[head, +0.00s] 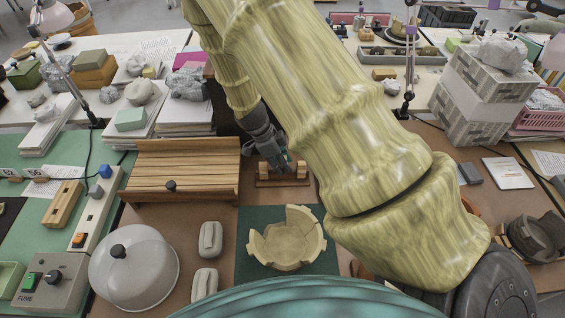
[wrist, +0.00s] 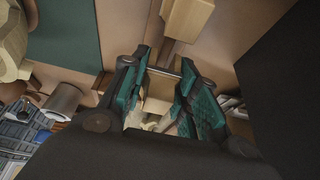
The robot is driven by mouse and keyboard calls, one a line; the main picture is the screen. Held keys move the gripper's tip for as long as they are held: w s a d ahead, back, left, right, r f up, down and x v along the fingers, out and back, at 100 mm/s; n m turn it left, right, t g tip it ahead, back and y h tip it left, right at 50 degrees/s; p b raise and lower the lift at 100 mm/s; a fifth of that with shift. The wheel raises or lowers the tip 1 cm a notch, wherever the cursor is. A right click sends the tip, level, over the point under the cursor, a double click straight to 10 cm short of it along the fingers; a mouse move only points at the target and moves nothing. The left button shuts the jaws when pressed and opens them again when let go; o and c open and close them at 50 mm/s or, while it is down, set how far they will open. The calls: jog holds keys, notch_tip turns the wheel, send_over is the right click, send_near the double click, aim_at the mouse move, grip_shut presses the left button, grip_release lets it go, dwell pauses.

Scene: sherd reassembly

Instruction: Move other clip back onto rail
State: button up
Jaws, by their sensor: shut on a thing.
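My gripper (head: 279,161) is over the small brown rail (head: 283,182) behind the pot. In the wrist view its two green-padded fingers (wrist: 163,66) are shut on a pale wooden clip (wrist: 157,106), partly hidden between them. The other wooden clip (wrist: 187,18) is at the top of the wrist view, beside the bar of the rail (wrist: 166,53); in the head view a wooden block (head: 301,171) shows at the rail's right end. I cannot tell whether the held clip touches the rail.
A broken pale pot (head: 286,249) sits on a dark green mat (head: 246,217) in front of the rail. A slatted wooden rack (head: 185,160) stands left of it. A glass-like dome (head: 133,268) and two grey rounded objects (head: 210,239) are nearer, left of the mat.

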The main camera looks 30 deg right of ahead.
jog(key=shift+f+b, duration=0.85)
jog(key=shift+f, duration=0.6)
dwell(2.0)
jog(key=o, duration=0.8)
jog(key=v, duration=1.2)
jog(key=shift+d, duration=0.1)
